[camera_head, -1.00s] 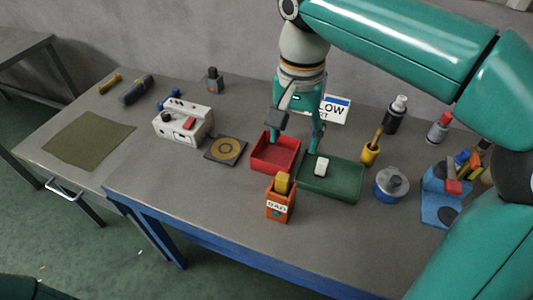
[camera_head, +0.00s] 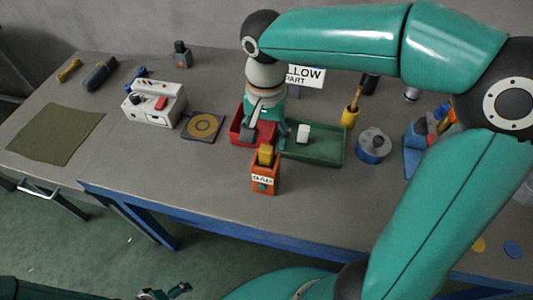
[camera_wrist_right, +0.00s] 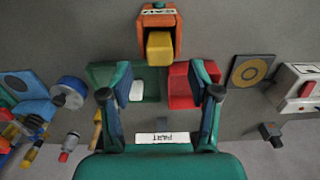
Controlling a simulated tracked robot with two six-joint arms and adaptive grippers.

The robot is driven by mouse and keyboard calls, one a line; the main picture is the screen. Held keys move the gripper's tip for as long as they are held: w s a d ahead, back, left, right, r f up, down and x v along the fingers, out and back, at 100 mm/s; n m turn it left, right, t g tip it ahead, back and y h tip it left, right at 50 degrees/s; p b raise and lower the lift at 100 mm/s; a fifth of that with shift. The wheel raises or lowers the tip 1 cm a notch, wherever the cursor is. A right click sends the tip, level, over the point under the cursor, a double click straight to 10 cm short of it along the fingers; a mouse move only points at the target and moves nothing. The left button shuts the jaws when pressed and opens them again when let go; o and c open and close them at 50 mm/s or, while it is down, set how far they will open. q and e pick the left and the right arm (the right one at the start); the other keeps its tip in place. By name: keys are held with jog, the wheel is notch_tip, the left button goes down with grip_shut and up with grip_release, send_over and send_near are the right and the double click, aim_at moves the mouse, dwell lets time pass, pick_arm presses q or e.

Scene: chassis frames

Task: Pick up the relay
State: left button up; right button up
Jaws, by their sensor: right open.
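A yellow block (camera_head: 265,154) stands up out of a small orange box (camera_head: 265,181) with a white label at the table's front; it may be the relay. A small white block (camera_head: 303,133) lies in the green tray (camera_head: 325,157); I cannot tell for sure which block is the relay. My right gripper (camera_head: 265,134) is open and empty, above the trays and just behind the orange box. The right wrist view shows its two fingers (camera_wrist_right: 161,94) spread wide, with the yellow block (camera_wrist_right: 159,50) beyond them. My left gripper (camera_head: 165,293) barely shows at the bottom edge.
The red tray (camera_head: 236,134) adjoins the green tray, partly hidden by my gripper. A white device (camera_head: 155,104) and a black plate with a yellow ring (camera_head: 203,125) stand left.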

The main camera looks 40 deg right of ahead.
aim_at(266, 146)
jog(key=shift+w+f+p, duration=0.1)
jog(key=shift+f+p, duration=0.3)
jog(key=shift+f, duration=2.2)
grip_shut()
